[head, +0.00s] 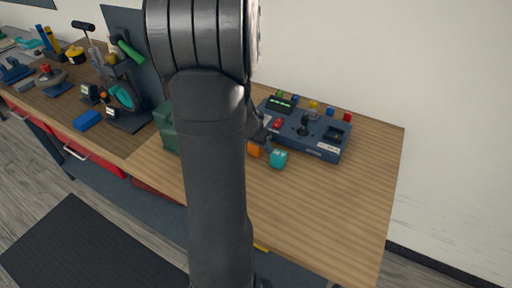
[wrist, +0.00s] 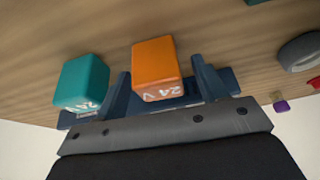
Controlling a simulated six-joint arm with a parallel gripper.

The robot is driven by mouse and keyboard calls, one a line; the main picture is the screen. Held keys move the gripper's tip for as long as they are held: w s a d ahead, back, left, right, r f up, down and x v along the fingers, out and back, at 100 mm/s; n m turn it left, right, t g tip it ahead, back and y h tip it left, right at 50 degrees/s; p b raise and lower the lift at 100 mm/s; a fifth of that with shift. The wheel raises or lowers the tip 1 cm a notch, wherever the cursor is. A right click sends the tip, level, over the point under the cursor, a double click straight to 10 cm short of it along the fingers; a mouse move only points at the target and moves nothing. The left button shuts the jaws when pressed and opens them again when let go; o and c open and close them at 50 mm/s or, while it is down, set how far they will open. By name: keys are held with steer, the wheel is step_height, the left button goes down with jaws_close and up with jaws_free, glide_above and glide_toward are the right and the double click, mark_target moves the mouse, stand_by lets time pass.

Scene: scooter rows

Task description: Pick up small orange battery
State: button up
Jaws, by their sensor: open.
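The small orange battery (wrist: 156,66) is a block marked "24 V" in the wrist view. My gripper (wrist: 161,68) is open, with one dark blue finger on each side of the battery. Whether either finger touches it I cannot tell. In the head view the orange battery (head: 254,151) shows only in part on the wooden bench, right of my arm, just under my gripper (head: 262,143). My arm hides much of the gripper there.
A teal block (head: 279,159) stands just right of the orange battery; it also shows left of my fingers in the wrist view (wrist: 83,80). A blue control box (head: 318,142) with knobs lies behind. The bench (head: 320,205) is clear at the front right.

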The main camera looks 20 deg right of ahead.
steer(key=shift+w+d+f, duration=0.1)
steer(key=shift+f, duration=0.25)
steer(key=c, duration=1.3)
